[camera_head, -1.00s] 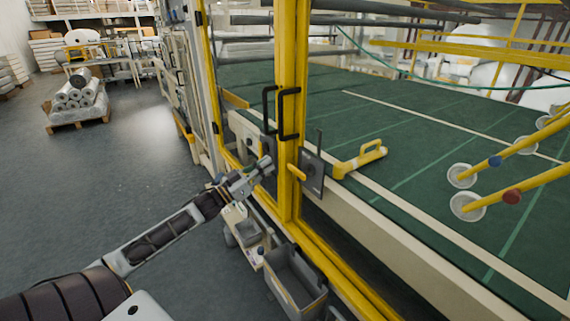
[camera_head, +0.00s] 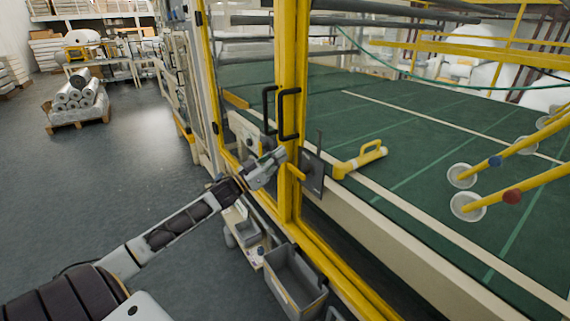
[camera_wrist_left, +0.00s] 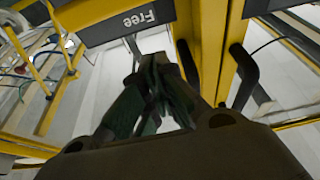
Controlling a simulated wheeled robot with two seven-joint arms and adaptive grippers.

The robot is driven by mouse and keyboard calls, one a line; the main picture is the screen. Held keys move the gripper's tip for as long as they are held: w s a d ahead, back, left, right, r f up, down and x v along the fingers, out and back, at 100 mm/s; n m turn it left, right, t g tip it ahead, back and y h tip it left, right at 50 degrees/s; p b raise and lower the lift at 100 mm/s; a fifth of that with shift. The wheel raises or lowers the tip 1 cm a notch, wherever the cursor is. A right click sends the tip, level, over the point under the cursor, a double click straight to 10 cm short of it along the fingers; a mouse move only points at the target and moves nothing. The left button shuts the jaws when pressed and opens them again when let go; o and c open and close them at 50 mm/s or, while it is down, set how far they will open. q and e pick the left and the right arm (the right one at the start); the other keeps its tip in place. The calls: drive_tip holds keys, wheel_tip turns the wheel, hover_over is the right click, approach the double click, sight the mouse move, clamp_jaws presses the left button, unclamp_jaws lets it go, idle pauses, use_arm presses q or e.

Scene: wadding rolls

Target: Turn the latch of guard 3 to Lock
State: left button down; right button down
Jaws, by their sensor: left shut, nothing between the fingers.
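The guard has yellow-framed doors (camera_head: 287,60) meeting at a post with black handles (camera_head: 289,113). A dark latch plate (camera_head: 313,173) sits on the right leaf, with a short yellow lever (camera_head: 296,172) reaching left across the frame. No guard number is readable. My left gripper (camera_head: 279,156) is shut and empty, just left of the lever; I cannot tell whether it touches. In the left wrist view the shut fingers (camera_wrist_left: 158,68) point at a dark plate (camera_wrist_left: 105,28) reading "Free", upside down. My right gripper is out of view.
Grey bins (camera_head: 293,280) stand below the doors, under my left forearm. Behind the guard are a green table (camera_head: 400,130) and a yellow handled tool (camera_head: 361,159). A pallet of rolls (camera_head: 78,107) stands far left. The floor at left is clear.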

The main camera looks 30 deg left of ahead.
sight(296, 172)
use_arm(q)
drive_tip(key=f, duration=0.1)
drive_tip(key=w+f, duration=0.1)
drive_tip(key=w+d+f, duration=0.1)
drive_tip(key=shift+f, duration=0.15)
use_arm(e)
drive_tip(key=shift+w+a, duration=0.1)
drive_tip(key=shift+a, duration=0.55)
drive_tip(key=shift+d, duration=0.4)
use_arm(q)
drive_tip(key=shift+a, duration=0.1)
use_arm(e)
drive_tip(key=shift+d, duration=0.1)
use_arm(q)
drive_tip(key=shift+f+n+p, duration=0.15)
drive_tip(key=shift+n+p, duration=0.25)
drive_tip(key=shift+n, duration=0.2)
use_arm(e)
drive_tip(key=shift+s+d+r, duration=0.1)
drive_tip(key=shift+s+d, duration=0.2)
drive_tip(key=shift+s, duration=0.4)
use_arm(q)
drive_tip(key=shift+a, duration=0.1)
